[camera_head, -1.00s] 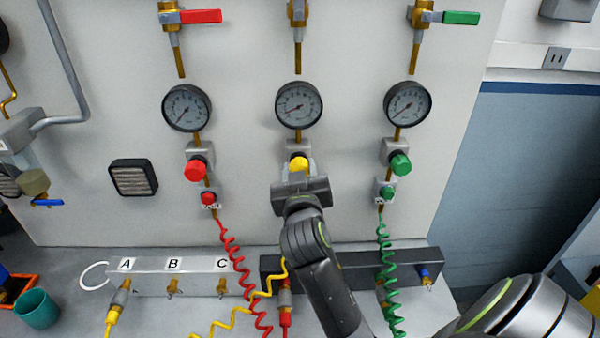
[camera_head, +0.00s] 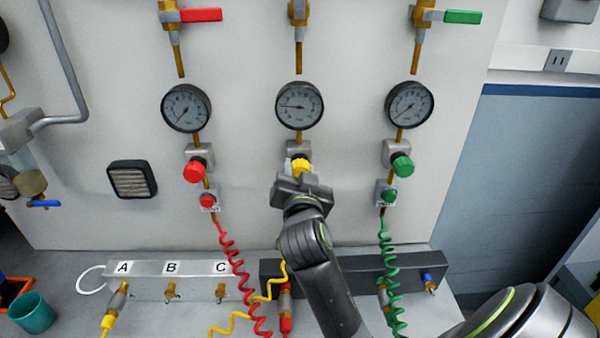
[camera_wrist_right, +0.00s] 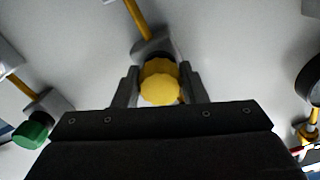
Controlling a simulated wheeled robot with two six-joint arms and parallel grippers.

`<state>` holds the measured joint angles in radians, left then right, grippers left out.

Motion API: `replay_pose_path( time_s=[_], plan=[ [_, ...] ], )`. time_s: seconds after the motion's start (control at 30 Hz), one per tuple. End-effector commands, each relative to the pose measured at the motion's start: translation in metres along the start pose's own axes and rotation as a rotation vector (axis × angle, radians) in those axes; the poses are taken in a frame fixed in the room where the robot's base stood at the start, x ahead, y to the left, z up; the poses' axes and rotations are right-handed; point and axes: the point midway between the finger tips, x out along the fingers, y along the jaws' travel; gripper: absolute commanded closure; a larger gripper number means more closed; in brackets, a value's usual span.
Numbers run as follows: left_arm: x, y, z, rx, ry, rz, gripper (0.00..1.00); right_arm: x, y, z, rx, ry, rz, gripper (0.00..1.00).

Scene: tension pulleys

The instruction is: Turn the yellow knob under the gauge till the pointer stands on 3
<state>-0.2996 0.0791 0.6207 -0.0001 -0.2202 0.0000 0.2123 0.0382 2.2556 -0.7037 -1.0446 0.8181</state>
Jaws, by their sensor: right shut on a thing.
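The yellow knob (camera_head: 299,165) sits on its grey valve block below the middle gauge (camera_head: 299,106). My right gripper (camera_head: 299,175) reaches up to it from below and is shut on it. In the right wrist view the yellow knob (camera_wrist_right: 160,82) is between the two fingers of my right gripper (camera_wrist_right: 160,88), one on each side. The middle gauge's pointer is reddish and points to the left, very slightly upward. The numbers on its dial are too small to read for sure. My left gripper is not in view.
A red knob (camera_head: 195,169) under the left gauge (camera_head: 186,108) and a green knob (camera_head: 402,165) under the right gauge (camera_head: 408,105) flank it. Red (camera_head: 236,270) and green (camera_head: 389,270) coiled hoses hang below. A teal cup (camera_head: 34,312) stands at lower left.

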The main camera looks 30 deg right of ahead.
Motion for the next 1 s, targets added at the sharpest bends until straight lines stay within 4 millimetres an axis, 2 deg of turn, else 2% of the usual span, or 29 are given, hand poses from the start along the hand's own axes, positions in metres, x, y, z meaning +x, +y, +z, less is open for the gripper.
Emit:
replay_pose_path(
  time_s=[0.37, 0.4, 0.57, 1.0],
  plan=[
    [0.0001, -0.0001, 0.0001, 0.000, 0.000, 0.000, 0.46, 0.0001, -0.0001, -0.0001, 0.004, 0.000, 0.000, 0.85],
    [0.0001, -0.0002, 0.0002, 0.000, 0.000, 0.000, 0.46, 0.0001, -0.0001, -0.0001, 0.004, 0.000, 0.000, 0.59],
    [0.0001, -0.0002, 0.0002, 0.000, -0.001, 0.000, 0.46, 0.0001, -0.0001, -0.0001, 0.003, 0.000, 0.000, 0.40],
    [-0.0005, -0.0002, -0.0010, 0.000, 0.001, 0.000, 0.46, 0.0010, -0.0032, 0.0009, 0.003, -0.002, -0.005, 0.40]
  ],
)
